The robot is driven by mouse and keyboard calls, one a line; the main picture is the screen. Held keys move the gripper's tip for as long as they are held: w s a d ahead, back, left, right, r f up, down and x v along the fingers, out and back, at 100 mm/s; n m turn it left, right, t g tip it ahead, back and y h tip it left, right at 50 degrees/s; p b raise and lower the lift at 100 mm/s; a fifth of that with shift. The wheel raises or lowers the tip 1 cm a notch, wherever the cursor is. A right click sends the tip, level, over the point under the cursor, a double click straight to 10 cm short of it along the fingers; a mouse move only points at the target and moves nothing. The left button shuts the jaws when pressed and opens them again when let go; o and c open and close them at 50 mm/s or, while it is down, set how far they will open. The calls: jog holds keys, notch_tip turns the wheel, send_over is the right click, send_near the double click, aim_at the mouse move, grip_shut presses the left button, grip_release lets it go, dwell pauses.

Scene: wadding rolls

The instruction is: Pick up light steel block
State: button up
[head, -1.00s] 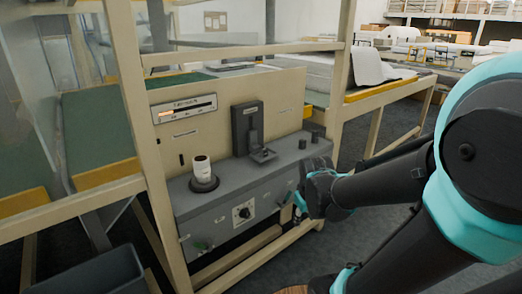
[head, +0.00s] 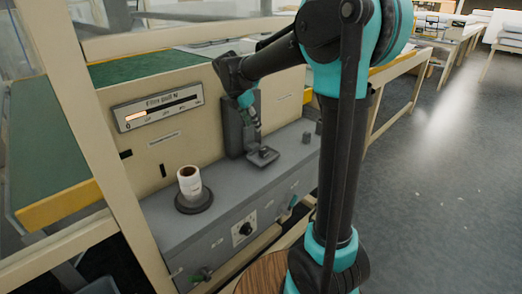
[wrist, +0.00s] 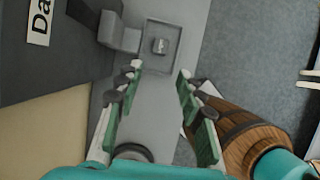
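A small light grey block, which looks like the steel block (wrist: 160,46), sits on a square grey plate (wrist: 152,28) in the wrist view. In the head view the small block (head: 264,151) is on the plate at the foot of a dark upright stand (head: 236,135). My gripper (wrist: 161,70) is open and empty, with its green fingers spread apart. The block shows beyond the fingertips, between their lines. In the head view my gripper (head: 250,112) hangs in front of the stand, above the plate, partly blending with the dark stand.
A white roll (head: 189,182) stands on a round dark base on the grey bench (head: 225,200). Dark small cylinders (head: 306,138) stand right of the plate. A gauge panel (head: 158,108) is behind. A wooden barrel-like object (wrist: 245,135) shows lower right in the wrist view.

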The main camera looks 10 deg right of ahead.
aim_at(264, 149)
jog(key=x, duration=1.6)
jog(key=shift+s+f, duration=0.1)
jog(key=shift+f, duration=0.15)
grip_shut()
